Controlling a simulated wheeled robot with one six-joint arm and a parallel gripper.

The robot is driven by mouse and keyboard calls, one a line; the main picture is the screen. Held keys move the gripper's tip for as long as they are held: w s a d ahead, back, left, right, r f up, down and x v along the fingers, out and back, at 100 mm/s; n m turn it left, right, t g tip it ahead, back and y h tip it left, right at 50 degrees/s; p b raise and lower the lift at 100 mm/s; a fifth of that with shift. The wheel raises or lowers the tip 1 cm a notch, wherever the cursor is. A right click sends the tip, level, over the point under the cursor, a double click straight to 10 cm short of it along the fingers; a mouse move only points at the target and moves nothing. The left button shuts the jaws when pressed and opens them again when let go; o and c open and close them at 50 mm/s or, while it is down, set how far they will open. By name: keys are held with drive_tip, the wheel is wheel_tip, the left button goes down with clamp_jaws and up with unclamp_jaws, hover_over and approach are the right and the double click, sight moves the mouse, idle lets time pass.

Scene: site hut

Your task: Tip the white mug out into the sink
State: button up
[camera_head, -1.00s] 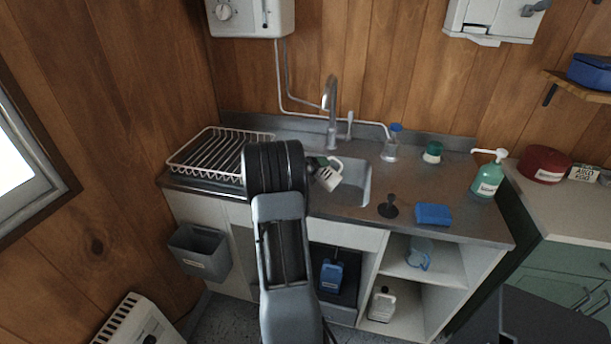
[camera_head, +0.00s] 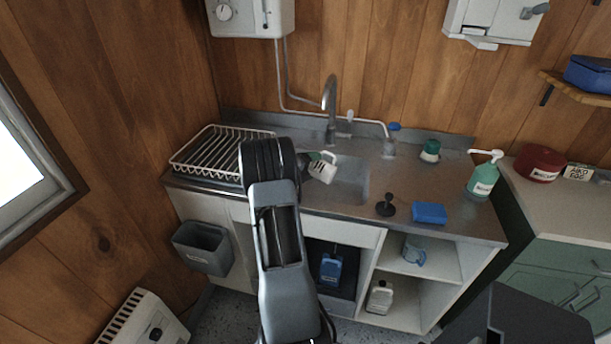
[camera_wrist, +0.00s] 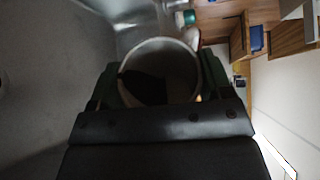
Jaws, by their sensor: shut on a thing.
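The white mug (camera_head: 323,171) hangs tilted over the left part of the sink (camera_head: 352,186). My gripper (camera_head: 315,160) is shut on it, with my arm in front from the lower left. In the wrist view, the green fingers of my gripper (camera_wrist: 160,82) lie on both sides of the mug (camera_wrist: 160,44). Its round rim shows there, with a dark inside; whether it holds anything cannot be told. My arm hides the counter left of the sink.
A tall tap (camera_head: 331,105) stands behind the basin. A wire drying rack (camera_head: 215,150) is at the left. A black plunger-shaped item (camera_head: 386,206), a blue sponge (camera_head: 429,213) and a green soap bottle (camera_head: 483,178) stand to the right.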

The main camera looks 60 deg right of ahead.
drive_tip(key=shift+w+r+n+p, duration=0.2)
drive_tip(key=shift+n+p, duration=0.3)
drive_tip(key=shift+p, duration=0.45)
drive_tip(key=shift+w+n+g+h+p, duration=0.2)
drive_tip(key=shift+n+g+h+p, duration=0.25)
drive_tip(key=shift+n+p, duration=0.25)
